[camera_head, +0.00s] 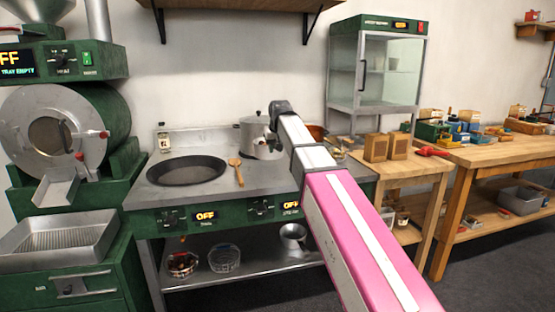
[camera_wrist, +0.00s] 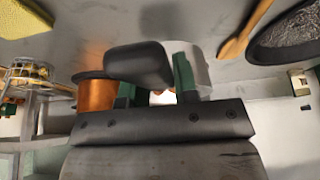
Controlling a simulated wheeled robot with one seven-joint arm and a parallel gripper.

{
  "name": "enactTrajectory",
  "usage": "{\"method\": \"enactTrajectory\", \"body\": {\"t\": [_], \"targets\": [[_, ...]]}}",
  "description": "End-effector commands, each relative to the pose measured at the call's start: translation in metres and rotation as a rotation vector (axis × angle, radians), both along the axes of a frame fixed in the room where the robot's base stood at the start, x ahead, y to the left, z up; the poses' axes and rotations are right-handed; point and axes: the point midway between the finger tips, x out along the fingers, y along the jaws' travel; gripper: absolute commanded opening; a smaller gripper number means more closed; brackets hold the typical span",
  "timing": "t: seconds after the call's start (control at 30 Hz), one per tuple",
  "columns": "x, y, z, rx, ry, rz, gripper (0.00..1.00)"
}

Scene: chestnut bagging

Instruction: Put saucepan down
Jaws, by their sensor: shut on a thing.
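A grey metal saucepan (camera_head: 250,138) stands upright at the back of the stove's steel top (camera_head: 205,197) in the head view, partly behind the end of my arm. In the wrist view my gripper (camera_wrist: 157,88) has its green fingers on either side of a thick black handle (camera_wrist: 138,62) and is shut on it. The fingers are hidden in the head view. I cannot tell whether the saucepan's base touches the stove.
A wide black pan (camera_head: 186,170) and a wooden spoon (camera_head: 237,173) lie left of the saucepan. A copper pot (camera_wrist: 95,95) is close beside my gripper. A glass-fronted cabinet (camera_head: 378,70) stands behind right. The stove's front middle is clear.

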Motion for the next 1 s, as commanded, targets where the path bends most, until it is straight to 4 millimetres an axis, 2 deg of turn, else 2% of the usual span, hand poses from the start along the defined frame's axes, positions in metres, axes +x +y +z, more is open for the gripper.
{"method": "enactTrajectory", "body": {"t": [0.27,0.57,0.93,0.97,1.0], "targets": [[0.002,-0.008,-0.011,0.002,-0.001,0.001,0.0],[0.002,-0.008,-0.044,0.001,-0.002,0.0,0.0],[0.003,-0.008,-0.047,0.002,-0.003,0.0,0.0],[0.002,-0.008,-0.048,0.001,0.0,0.0,0.34],[0.002,-0.008,-0.047,0.001,0.0,0.0,0.47]]}}
